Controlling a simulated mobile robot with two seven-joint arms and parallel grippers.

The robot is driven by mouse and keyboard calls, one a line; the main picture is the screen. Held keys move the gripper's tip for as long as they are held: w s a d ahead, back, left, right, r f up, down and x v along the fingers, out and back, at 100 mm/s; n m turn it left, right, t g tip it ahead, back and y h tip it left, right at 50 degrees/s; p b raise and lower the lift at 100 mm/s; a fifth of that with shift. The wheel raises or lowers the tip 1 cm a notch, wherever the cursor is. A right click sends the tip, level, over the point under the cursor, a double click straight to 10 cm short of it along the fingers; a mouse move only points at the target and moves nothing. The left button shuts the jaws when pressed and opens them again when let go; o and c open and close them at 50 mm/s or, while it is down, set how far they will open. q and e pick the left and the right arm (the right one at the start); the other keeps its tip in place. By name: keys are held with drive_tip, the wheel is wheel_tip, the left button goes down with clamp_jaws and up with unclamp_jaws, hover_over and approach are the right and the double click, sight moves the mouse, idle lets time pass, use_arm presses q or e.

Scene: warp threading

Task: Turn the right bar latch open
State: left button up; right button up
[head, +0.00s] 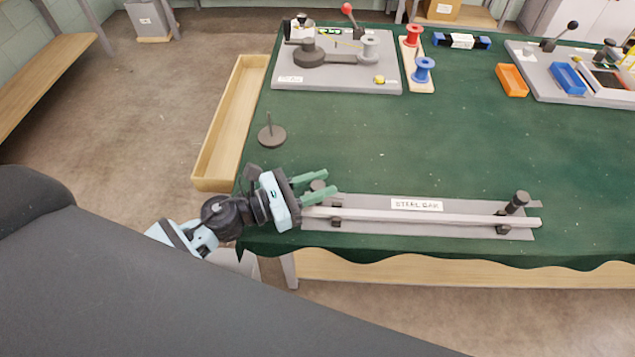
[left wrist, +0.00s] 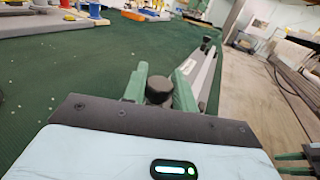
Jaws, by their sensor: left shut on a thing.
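The steel bar (head: 430,217) lies along a grey base plate (head: 375,205) labelled "STEEL BAR" at the table's near edge. The right bar latch (head: 518,200), with a dark knob, stands at the right end over the bar; no gripper is near it. My left gripper (head: 325,183) is at the left end, its green fingers shut on the dark knob of the left bar latch (head: 318,186). This knob shows between the fingers in the left wrist view (left wrist: 159,90). My right gripper (left wrist: 293,163) shows partly at that view's lower right edge, its green fingers apart; the head view does not show it.
A dark disc with an upright pin (head: 272,135) stands behind my left gripper. A grey board with a spool and lever (head: 345,78) is at the back left. An orange tray (head: 511,80) and a blue tray (head: 568,78) are at the back right. The green cloth between is clear.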

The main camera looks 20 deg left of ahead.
idle(0.3)
use_arm(q)
drive_tip(key=o, duration=0.9)
drive_tip(key=shift+o, duration=0.2)
drive_tip(key=shift+s+a+f, duration=0.1)
drive_tip(key=shift+s+a, duration=0.25)
drive_tip(key=b+v, duration=0.2)
drive_tip(key=v, duration=0.3)
drive_tip(key=shift+s+f, duration=0.1)
drive_tip(key=shift+s+a, duration=0.45)
drive_tip(key=shift+a, duration=0.1)
drive_tip(key=shift+a+r, duration=0.1)
drive_tip(key=shift+r, duration=0.15)
use_arm(e)
drive_tip(key=shift+s+f, duration=0.25)
drive_tip(key=shift+f, duration=0.4)
drive_tip(key=shift+s+f, duration=0.25)
drive_tip(key=shift+f, duration=0.35)
